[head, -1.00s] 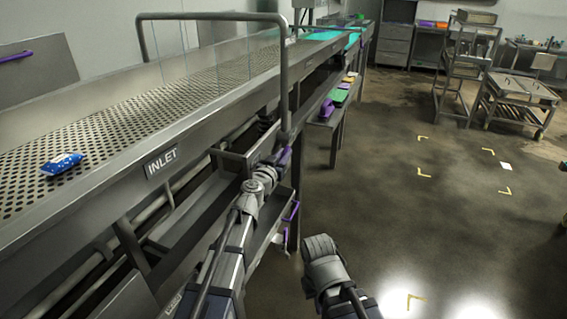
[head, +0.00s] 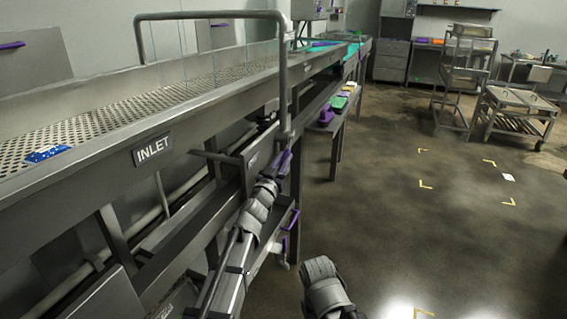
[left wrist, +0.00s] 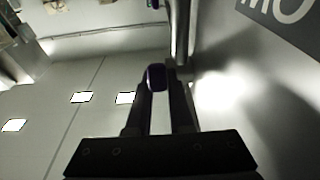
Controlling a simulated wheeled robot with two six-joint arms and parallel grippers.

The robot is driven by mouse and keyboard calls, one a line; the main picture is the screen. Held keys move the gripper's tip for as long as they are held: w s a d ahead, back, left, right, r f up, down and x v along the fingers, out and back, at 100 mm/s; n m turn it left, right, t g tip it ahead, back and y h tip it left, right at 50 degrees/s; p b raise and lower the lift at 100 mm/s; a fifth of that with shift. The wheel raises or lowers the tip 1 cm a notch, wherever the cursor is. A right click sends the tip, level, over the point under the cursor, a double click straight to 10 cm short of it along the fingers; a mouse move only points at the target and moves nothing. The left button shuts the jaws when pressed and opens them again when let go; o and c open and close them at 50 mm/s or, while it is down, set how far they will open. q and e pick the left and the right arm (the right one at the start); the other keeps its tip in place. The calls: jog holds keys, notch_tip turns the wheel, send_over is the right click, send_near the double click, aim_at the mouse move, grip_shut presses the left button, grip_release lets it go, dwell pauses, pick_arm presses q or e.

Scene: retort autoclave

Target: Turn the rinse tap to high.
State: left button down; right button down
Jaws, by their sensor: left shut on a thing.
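In the head view my left arm reaches up along the conveyor's side, and my left gripper (head: 284,160) is at a small purple part beneath the upright end of the grey rail. In the left wrist view the two dark fingers (left wrist: 158,100) are closed around a dark purple handle (left wrist: 156,77), whose rounded end shows between the fingertips. I cannot read its setting or tell for certain that it is the rinse tap. My right arm shows low in the head view, but its gripper does not show.
The conveyor (head: 110,120) with its INLET sign (head: 152,149) runs along the left, a blue packet (head: 48,154) on its belt. A grey bent rail (head: 283,80) rises close to my left gripper. A purple handle (head: 291,219) sits lower. Wet floor (head: 400,220) at right is open.

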dwell(0.3)
pick_arm(q)
jog(key=c, duration=0.8)
grip_release()
jog(key=b+v, duration=0.1)
jog(key=v, duration=0.7)
jog(key=shift+b, duration=0.4)
jog(key=shift+w, duration=0.1)
